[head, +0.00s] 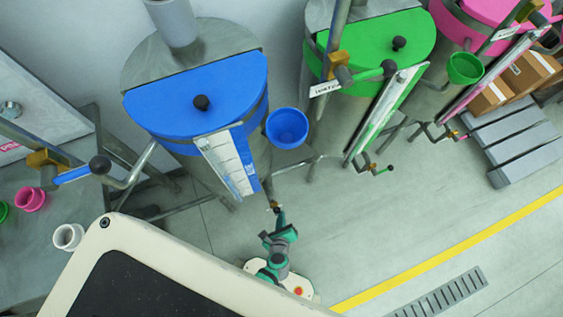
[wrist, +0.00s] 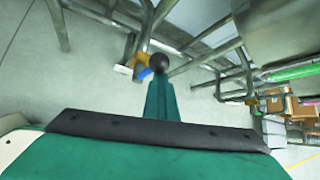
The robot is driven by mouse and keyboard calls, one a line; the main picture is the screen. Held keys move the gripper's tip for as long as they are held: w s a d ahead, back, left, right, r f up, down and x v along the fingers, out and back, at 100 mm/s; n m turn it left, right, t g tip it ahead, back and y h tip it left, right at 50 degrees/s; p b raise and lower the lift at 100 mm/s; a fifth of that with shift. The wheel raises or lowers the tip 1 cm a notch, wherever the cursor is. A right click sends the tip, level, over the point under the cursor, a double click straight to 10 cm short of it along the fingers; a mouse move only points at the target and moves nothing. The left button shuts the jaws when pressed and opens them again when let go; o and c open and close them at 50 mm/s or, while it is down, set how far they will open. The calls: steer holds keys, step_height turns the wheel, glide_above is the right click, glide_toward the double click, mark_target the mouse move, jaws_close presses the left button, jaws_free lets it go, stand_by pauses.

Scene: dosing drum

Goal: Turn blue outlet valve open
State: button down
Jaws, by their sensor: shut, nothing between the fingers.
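The blue drum (head: 183,110) with a blue lid stands at the upper left of the head view. Its outlet valve, low on the pipework, shows in the wrist view as a brass body (wrist: 141,62) with a short blue lever (wrist: 145,73) and a black ball knob (wrist: 160,62). In the head view my gripper (head: 277,210) is low in front of the drum, by the outlet pipe. In the wrist view my teal gripper (wrist: 159,90) is shut and empty, its tips just below the knob. I cannot tell whether they touch it.
Another blue-handled valve (head: 72,175) with a brass body is higher up at the left. A blue cup (head: 287,128) hangs beside the blue drum. A green drum (head: 375,50) stands to the right. Grey pipes and frame legs surround the valve.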

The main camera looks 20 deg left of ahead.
steer(key=s+d+r, duration=0.1)
steer(key=s+d, duration=0.2)
steer(key=s, duration=0.5)
steer(key=shift+s+d+r, duration=0.15)
steer(key=shift+s+d, duration=0.1)
steer(key=shift+s, duration=0.1)
steer(key=s+d+r+n+h, duration=0.1)
steer(key=d+r+n+h, duration=0.15)
steer(key=r+n, duration=0.4)
steer(key=s+d+r+n+h, duration=0.1)
steer(key=d+r+n+h, duration=0.15)
steer(key=r+n, duration=0.45)
steer(key=w+r+n+t+y, duration=0.1)
steer(key=w+r+n+t, duration=0.2)
steer(key=r, duration=2.2)
steer(key=n+t, duration=0.3)
steer(key=n, duration=0.5)
steer(key=shift+d+r+y, duration=0.2)
steer(key=shift+r+y, duration=0.1)
steer(key=shift+r, duration=0.1)
